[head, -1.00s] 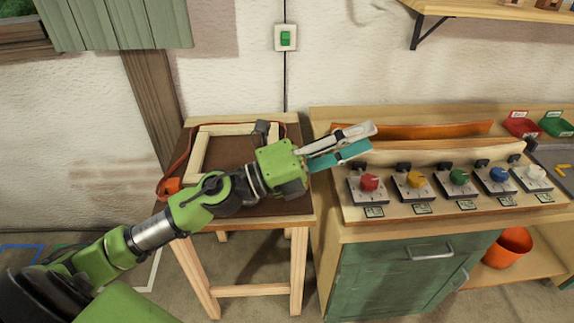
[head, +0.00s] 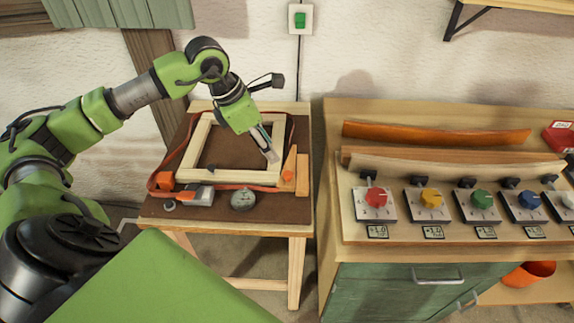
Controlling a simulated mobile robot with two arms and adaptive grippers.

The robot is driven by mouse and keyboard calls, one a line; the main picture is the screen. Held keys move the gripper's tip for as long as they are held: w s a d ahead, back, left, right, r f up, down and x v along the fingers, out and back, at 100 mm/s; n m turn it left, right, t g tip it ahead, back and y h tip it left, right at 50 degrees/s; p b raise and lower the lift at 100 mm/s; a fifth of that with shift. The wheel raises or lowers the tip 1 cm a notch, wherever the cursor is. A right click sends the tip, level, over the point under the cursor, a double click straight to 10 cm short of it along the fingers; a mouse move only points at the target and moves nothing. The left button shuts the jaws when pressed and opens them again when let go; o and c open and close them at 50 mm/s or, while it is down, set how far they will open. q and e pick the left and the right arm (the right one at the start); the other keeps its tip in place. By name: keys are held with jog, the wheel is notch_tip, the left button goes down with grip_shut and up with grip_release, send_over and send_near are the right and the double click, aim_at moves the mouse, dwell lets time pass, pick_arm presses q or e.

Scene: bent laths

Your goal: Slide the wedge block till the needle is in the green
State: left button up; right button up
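A pale wooden frame (head: 194,146) lies on the brown top of a small table, with an orange strap (head: 222,188) around it. My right gripper is out of view.
A grey and orange buckle (head: 196,196) lies on the strap left of the gauge. The workbench (head: 333,200) on the right carries several coloured knobs and bent laths (head: 440,134).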

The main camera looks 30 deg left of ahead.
pick_arm(q)
jog(key=p, duration=0.2)
send_over(287, 173)
jog(key=s+a, duration=0.1)
jog(key=s, duration=0.1)
notch_tip(287, 173, down, 6)
jog(key=shift+s+a+r, duration=0.15)
jog(key=shift+r, duration=0.1)
jog(key=x, duration=0.4)
jog(key=shift+f, duration=0.3)
jog(key=shift+w+f+p, duration=0.3)
jog(key=shift+f, duration=0.05)
jog(key=shift+c, duration=1.4)
grip_shut()
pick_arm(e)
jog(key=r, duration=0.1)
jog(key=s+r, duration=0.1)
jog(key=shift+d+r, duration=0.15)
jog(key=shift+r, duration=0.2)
